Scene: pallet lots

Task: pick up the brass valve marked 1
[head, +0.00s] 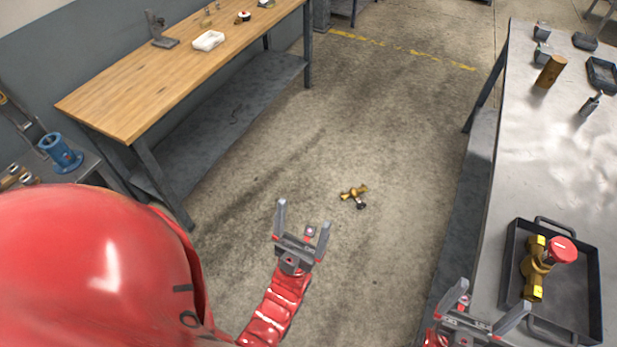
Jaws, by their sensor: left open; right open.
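A brass valve with a red handwheel (535,262) lies in a dark tray (511,262) on the metal table at the right. It has yellow patches on its body; I cannot read any number there. Another brass valve (354,192), small and with a dark handle, lies on the concrete floor near the middle; no mark is legible on it. My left gripper (303,218) is open and empty, left of and nearer than the floor valve in the picture. My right gripper (495,296) is open and empty, just left of the tray near the table's front edge.
The metal table (530,130) also bears a brown cylinder (550,71), a dark empty tray (603,74) and small metal parts. A wooden bench (150,95) with a white dish (208,40) stands at the left. A blue flanged part (60,152) is at far left. Floor between is mostly clear.

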